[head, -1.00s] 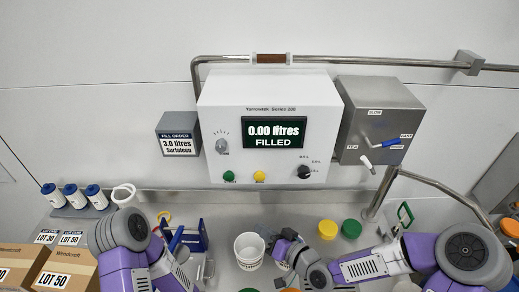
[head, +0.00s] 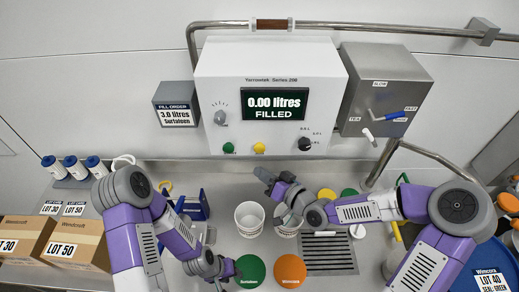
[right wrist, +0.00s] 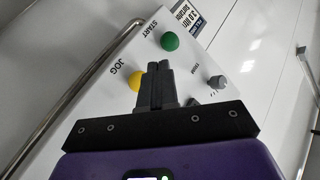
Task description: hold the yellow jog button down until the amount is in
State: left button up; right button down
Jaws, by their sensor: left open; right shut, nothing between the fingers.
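The yellow jog button (head: 259,148) is on the front of the white control box (head: 215,85), between the green start button (head: 229,147) and a black knob (head: 304,144). The display (head: 274,103) reads 0.00 litres FILLED. The order sign (head: 177,116) reads 3.0 litres. My right gripper (head: 265,182) is shut and empty, below the yellow button and apart from it in the head view. In the right wrist view its closed fingers (right wrist: 157,76) partly overlap the yellow button (right wrist: 135,82); contact cannot be told. My left gripper (head: 222,278) is open, low over the bench.
Green (head: 250,270) and orange (head: 290,270) discs lie in front. A grey box with levers (head: 385,85) hangs right of the panel. Cartons (head: 75,245) stand left.

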aim_at(255, 151)
jog(key=shift+w, duration=2.45)
jog(key=shift+w, duration=0.15)
jog(key=shift+w, duration=0.3)
jog(key=shift+w+b, duration=0.35)
jog(key=shift+w, duration=0.2)
dwell(4.5)
